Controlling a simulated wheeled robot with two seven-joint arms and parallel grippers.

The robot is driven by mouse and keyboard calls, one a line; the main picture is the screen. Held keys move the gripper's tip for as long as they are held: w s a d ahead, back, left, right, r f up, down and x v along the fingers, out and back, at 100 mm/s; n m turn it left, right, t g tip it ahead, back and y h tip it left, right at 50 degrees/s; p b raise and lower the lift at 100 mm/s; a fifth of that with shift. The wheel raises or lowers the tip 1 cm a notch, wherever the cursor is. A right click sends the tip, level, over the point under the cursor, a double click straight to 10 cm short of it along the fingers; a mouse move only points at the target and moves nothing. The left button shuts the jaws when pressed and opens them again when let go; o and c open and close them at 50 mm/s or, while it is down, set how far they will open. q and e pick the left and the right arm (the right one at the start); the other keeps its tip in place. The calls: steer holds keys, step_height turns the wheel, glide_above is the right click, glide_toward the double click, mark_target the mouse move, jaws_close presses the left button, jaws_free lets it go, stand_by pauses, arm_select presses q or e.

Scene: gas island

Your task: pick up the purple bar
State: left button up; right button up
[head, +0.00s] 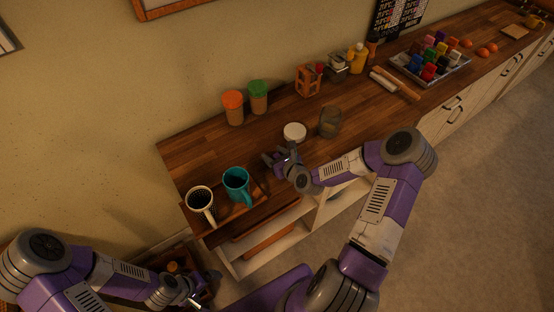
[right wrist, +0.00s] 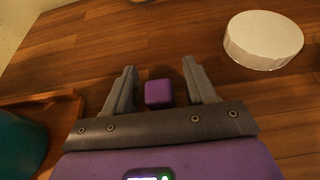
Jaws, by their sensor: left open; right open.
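The purple bar (right wrist: 158,93) shows as a small purple block on the wooden counter in the right wrist view. It stands between the two grey fingers of my right gripper (right wrist: 160,85), with a gap on each side. The right gripper is open, and it also shows in the head view (head: 277,155) low over the counter. In the head view I cannot clearly tell the bar apart from the gripper. My left gripper (head: 198,298) is open at the lower left of the head view, away from the bar.
A white round thing (head: 294,131) stands behind the right gripper, with a glass jar (head: 330,122) to its right. A teal mug (head: 237,184) and a white mug (head: 201,204) stand on a wooden tray to the left. Two lidded jars (head: 233,106) stand near the wall.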

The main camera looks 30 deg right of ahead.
jaws_close()
step_height(320, 180, up, 10)
steer(key=p, duration=0.2)
stand_by(0.5)
